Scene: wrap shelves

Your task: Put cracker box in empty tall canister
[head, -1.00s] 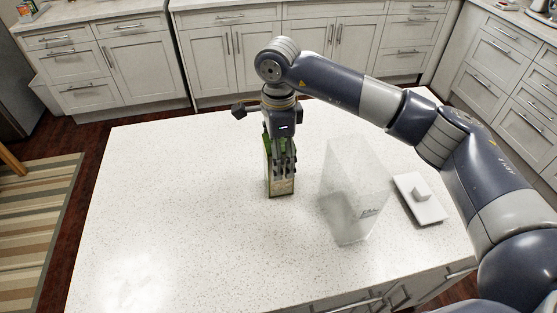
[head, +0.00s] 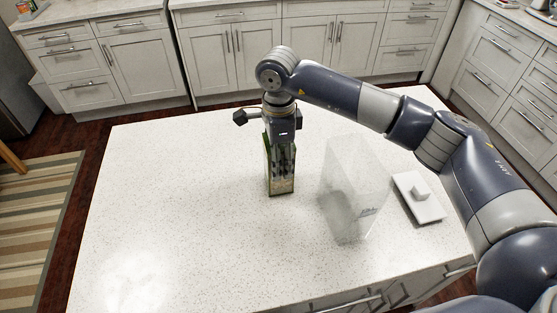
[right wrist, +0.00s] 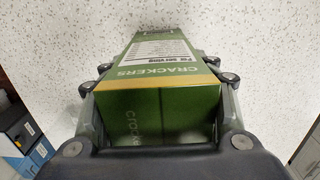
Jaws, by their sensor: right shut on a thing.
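The green cracker box (head: 283,186) stands upright on the white island counter in the head view. My right gripper (head: 281,162) points down over it and is shut on its upper part. In the right wrist view the box (right wrist: 165,68) shows its "CRACKERS" lettering, with the fingers (right wrist: 160,100) on both sides of it. The clear tall canister (head: 352,190) stands to the right of the box, apart from it, and looks empty. Its square white lid (head: 417,205) with a knob lies flat to the right of the canister. My left gripper is not in view.
The white speckled counter (head: 170,210) is clear on its left and front. My right arm reaches in from the right, behind the canister and lid. Cabinets with drawers (head: 240,50) line the far wall. A striped rug (head: 35,230) lies on the floor at left.

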